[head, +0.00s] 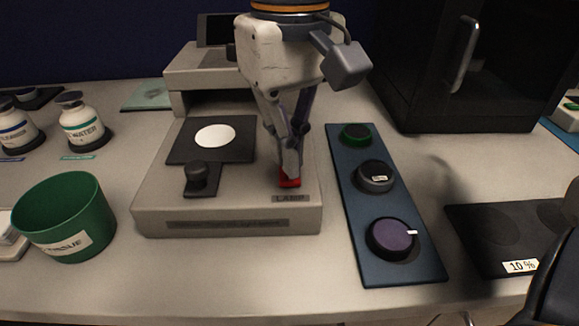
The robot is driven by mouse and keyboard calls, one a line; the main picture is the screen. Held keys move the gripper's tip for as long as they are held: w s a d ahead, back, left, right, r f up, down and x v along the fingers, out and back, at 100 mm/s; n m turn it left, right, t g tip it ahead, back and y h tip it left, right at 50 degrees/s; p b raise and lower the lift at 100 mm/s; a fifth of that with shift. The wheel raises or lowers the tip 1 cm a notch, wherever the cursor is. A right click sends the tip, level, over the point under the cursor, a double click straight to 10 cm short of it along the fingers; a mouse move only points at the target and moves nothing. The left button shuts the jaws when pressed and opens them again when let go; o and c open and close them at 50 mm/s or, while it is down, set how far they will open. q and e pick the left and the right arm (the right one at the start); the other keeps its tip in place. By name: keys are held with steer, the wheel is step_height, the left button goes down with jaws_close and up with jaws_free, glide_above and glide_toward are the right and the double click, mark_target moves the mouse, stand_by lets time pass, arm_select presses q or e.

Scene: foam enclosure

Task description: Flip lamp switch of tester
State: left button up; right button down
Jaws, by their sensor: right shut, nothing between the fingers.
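The tester (155,209) is a pale grey box on the bench, with a dark plate bearing a white disc (214,136), a black knob (201,178) and a raised rear part. The red lamp switch (289,183) sits near its front right, above a label reading LAMP. My right gripper (291,172) reaches down from above, with its shut fingertips at the red switch. They appear to touch it and hide its rear part. My left gripper is not in view.
Right of the tester lies a blue panel (357,238) with round dials. A green TISSUE bin (66,217) and white bottles (81,124) stand at left. A dark mat (490,225) lies at right. A black cabinet (440,60) stands behind.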

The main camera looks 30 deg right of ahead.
mark_target(290, 179)
steer(key=shift+f, duration=1.15)
stand_by(0.6)
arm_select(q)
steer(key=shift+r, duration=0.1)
arm_select(e)
step_height(290, 179, up, 3)
steer(key=shift+r+p, duration=0.15)
steer(key=shift+p, duration=0.75)
steer(key=shift+r, duration=0.75)
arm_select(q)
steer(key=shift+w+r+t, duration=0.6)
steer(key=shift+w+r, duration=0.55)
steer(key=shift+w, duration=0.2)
arm_select(e)
steer(key=shift+r, duration=1.1)
